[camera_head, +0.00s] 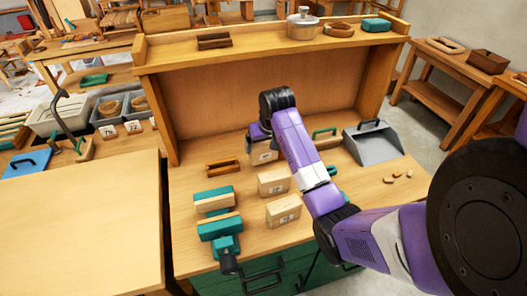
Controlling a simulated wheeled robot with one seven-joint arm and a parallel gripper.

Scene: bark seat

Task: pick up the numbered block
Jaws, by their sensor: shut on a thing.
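My gripper (261,139) is at the far end of my purple arm, over the desk top. It is shut on the rearmost pale wooden numbered block (264,157), whose front face shows below the gripper with a small dark marking too small to read. My wrist hides the block's top, and I cannot tell whether its base touches the desk. Two similar numbered blocks stand nearer the front: a middle one (273,182) and a front one (284,211), both upright on the desk with small marks on their faces.
A small wooden tray (222,168) and a teal vise (220,226) lie left of the blocks. A grey dustpan (373,145) and small wood pieces (398,177) lie to the right. A raised wooden shelf (263,52) with a pot (303,22) closes off the back.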

